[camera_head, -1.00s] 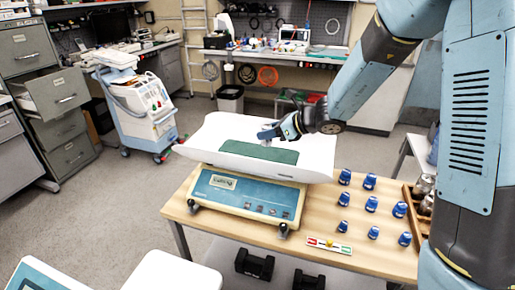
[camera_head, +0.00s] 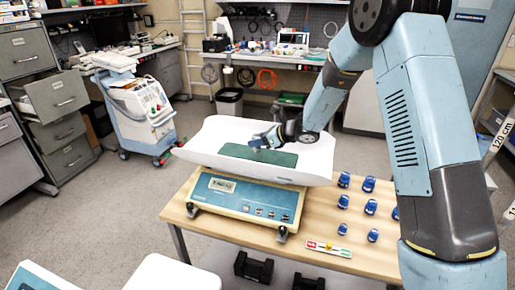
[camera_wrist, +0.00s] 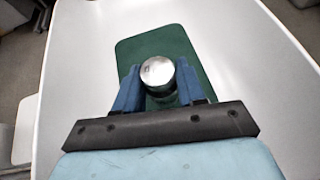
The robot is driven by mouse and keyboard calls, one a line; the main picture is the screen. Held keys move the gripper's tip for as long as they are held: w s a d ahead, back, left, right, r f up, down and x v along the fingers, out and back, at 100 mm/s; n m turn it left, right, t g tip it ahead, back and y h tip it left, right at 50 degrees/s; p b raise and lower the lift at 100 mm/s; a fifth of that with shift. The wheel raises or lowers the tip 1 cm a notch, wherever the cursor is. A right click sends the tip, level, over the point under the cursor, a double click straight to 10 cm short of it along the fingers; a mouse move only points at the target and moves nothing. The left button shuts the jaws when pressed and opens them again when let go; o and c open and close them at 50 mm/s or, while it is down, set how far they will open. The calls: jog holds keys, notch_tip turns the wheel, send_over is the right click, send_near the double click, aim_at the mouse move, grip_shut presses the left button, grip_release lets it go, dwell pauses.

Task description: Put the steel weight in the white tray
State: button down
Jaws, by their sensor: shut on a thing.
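The white tray (camera_head: 215,137) is the wide curved pan on top of a weighing scale (camera_head: 240,197), with a green mat (camera_head: 232,153) on its middle. My gripper (camera_head: 262,140) is over the mat, low in the tray. In the wrist view my gripper (camera_wrist: 160,82) is shut on the steel weight (camera_wrist: 158,71), a shiny round-topped cylinder between the two blue fingers. The green mat (camera_wrist: 150,45) and white tray (camera_wrist: 255,70) lie beneath it. I cannot tell whether the weight touches the mat. In the head view the weight is too small to make out clearly.
Several blue-capped pieces (camera_head: 343,201) stand on the wooden table (camera_head: 375,258) right of the scale. A small coloured strip (camera_head: 328,248) lies at the table's front. A wheeled machine (camera_head: 143,110) stands at the left, and a workbench (camera_head: 270,55) at the back.

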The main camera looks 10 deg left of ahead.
jog(key=shift+a+f, duration=0.1)
jog(key=shift+f, duration=1.55)
jog(key=c, duration=0.7)
grip_release()
jog(key=shift+f, duration=0.1)
jog(key=shift+o, duration=0.2)
